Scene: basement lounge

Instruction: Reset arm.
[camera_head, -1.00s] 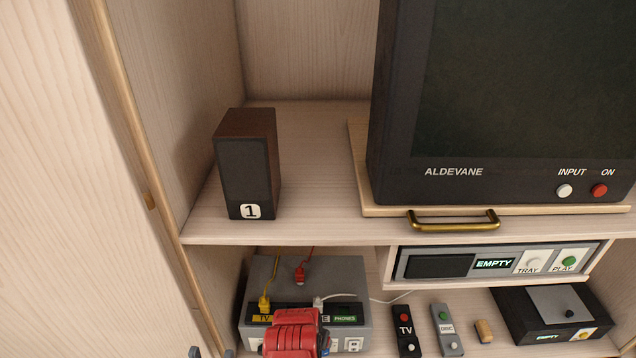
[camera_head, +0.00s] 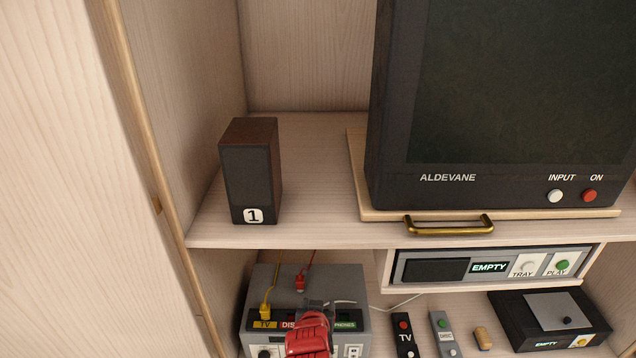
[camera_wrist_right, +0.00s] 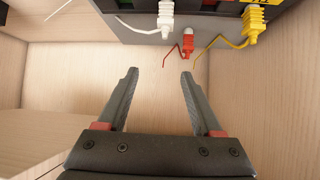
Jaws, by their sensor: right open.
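My right gripper (camera_wrist_right: 158,80) is open and empty in the right wrist view, its two dark fingers apart with bare wood behind them. In the head view my red wrist (camera_head: 308,335) is at the bottom, in front of the grey switch box (camera_head: 345,280). The box has a yellow plug (camera_head: 265,311) at its TV label and a red plug (camera_head: 300,282) on its top. The right wrist view shows a white plug (camera_wrist_right: 166,20), the red plug (camera_wrist_right: 188,43) and the yellow plug (camera_wrist_right: 253,25) beyond the fingertips. My left gripper is not in view.
Speaker 1 (camera_head: 250,170) and a television (camera_head: 490,188) stand on the upper shelf (camera_head: 320,232). Below are a player (camera_head: 435,268) showing EMPTY, a TV remote (camera_head: 403,335), a second remote (camera_head: 443,335), a small wooden block (camera_head: 482,338) and a black box (camera_head: 555,312).

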